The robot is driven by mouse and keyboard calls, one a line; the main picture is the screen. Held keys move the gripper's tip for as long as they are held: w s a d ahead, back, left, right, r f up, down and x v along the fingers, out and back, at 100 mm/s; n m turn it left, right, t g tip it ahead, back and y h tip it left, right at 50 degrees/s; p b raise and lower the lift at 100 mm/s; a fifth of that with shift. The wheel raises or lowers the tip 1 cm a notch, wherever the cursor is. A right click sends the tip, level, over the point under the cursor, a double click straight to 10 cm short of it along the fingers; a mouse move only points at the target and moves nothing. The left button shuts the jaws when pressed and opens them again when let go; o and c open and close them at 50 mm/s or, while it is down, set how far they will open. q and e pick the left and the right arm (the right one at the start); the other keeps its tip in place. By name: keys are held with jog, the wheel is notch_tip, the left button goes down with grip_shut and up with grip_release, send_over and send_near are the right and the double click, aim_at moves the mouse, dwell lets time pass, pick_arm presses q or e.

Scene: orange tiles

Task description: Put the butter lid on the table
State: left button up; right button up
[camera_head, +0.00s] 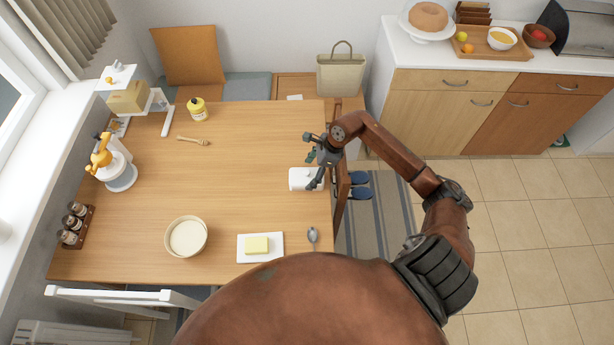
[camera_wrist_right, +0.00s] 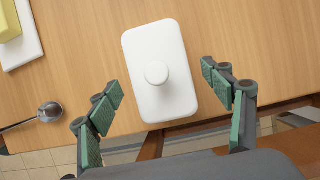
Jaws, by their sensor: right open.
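The white butter lid (camera_wrist_right: 159,98), a rounded rectangle with a round knob on top, lies on the wooden table (camera_head: 250,150) near its right edge. In the head view the lid (camera_head: 299,180) is partly covered by my right gripper (camera_head: 313,170). In the right wrist view my right gripper (camera_wrist_right: 164,92) is open, with one finger on each side of the lid and visible gaps between. The butter (camera_head: 257,244) sits uncovered on a white butter dish (camera_head: 275,255) near the table's front edge. My left gripper is out of view.
A spoon (camera_head: 312,236) lies right of the dish. A cream bowl (camera_head: 186,237) stands to its left. The table's middle is clear. A chair (camera_head: 342,180) is at the right edge.

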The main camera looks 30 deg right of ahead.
jog(key=v, duration=0.8)
jog(key=shift+s+r, duration=0.1)
jog(key=shift+r, duration=0.05)
